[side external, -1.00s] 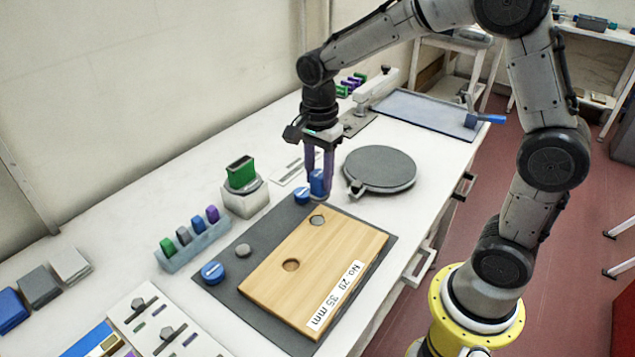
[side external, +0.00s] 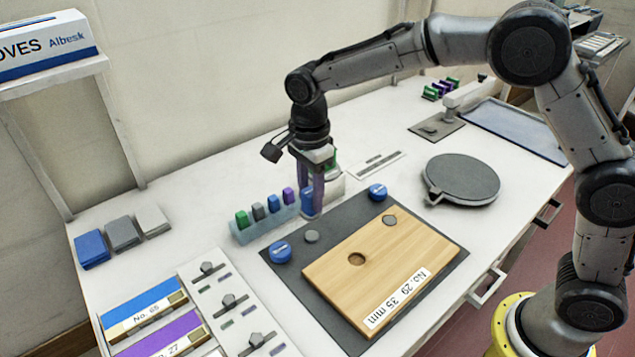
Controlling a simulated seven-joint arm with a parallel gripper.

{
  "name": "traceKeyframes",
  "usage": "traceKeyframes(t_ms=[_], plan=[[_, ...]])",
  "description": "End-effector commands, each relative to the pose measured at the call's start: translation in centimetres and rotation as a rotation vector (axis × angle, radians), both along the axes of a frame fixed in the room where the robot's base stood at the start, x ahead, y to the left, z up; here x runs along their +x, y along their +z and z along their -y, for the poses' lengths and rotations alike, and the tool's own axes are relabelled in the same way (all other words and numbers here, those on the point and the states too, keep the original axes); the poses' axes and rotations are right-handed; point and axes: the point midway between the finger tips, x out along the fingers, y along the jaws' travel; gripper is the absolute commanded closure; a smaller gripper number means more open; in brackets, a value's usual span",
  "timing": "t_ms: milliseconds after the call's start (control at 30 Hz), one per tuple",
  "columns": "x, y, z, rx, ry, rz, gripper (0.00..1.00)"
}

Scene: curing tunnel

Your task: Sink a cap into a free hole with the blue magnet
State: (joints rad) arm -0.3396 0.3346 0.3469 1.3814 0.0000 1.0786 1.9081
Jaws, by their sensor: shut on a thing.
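My gripper (side external: 312,208) is shut on an upright blue magnet (side external: 306,201), held at the mat's back edge. The fingers partly hide it, and I cannot tell its height above the surface. A loose grey cap (side external: 312,236) lies on the dark mat (side external: 430,275), just in front of the gripper in the picture. The wooden board (side external: 340,285) lies on the mat, labelled "No. 29 35 mm". One hole (side external: 357,259) in it is empty. A grey disc (side external: 390,220) sits at the board's other hole position.
Two blue round pieces, one left (side external: 280,251) and one right (side external: 377,191), lie on the mat. A rack (side external: 262,229) of small coloured blocks stands left of the gripper. A green block on a pale stand (side external: 335,188) is behind it. A round grey plate (side external: 462,180) lies right.

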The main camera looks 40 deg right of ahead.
Motion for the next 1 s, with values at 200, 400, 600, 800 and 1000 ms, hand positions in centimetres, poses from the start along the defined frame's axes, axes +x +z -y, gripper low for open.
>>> traceKeyframes(t_ms=[200,400,600,800,1000], plan=[[0.0,-2.0,0.1,-0.001,-0.001,-0.002,1.0],[0.0,-3.6,0.1,0.0,-0.001,-0.001,1.0],[0.0,-4.7,0.1,0.0,-0.001,-0.001,1.0],[0.0,-5.1,0.1,0.0,-0.001,0.001,1.0],[0.0,-5.1,0.1,0.0,-0.001,0.001,1.0]])
